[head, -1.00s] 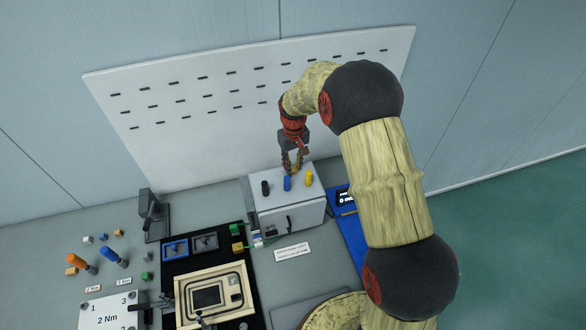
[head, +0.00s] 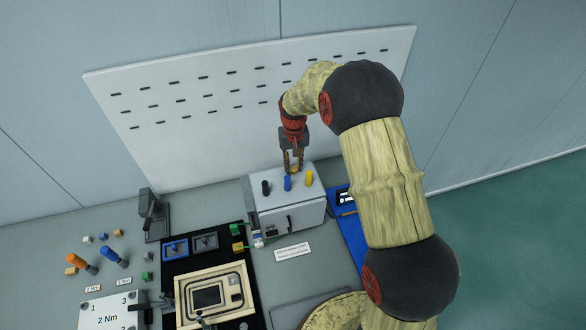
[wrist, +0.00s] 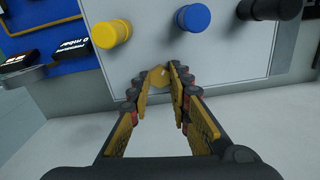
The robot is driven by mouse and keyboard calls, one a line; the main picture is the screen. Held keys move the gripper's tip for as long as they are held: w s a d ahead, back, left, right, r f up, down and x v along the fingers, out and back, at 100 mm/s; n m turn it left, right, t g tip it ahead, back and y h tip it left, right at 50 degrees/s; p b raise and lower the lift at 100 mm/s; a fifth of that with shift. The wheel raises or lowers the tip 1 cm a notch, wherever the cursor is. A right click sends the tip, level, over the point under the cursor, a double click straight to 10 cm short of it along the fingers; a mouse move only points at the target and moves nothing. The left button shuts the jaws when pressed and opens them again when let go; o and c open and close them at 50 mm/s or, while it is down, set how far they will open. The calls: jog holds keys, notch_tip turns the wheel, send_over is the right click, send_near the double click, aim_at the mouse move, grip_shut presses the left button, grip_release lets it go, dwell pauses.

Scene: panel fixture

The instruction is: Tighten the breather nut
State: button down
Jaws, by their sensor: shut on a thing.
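The breather nut (wrist: 158,77) is a small brass-coloured piece on the top face of the grey box (head: 292,217), near its back edge. My gripper (wrist: 160,72) is shut on the nut, with one finger on each side of it. In the head view my gripper (head: 293,172) points down at the back of the box, behind the blue knob (head: 288,183). The nut is hidden by the fingers in that view.
A yellow knob (head: 309,178) and a black knob (head: 266,187) stand on the box on either side of the blue one, close to my fingers. A white slotted panel (head: 240,110) rises behind. Tools and fixtures lie at the left.

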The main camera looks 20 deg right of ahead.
jog(key=shift+d, duration=0.1)
jog(key=m, duration=0.3)
jog(key=shift+m, duration=0.3)
dwell(0.3)
jog(key=m, duration=0.3)
jog(key=shift+d, duration=0.1)
jog(key=shift+m, duration=0.4)
jog(key=shift+m, duration=0.5)
jog(key=c, duration=1.6)
grip_release()
jog(key=shift+c, duration=0.2)
jog(key=shift+r, duration=0.1)
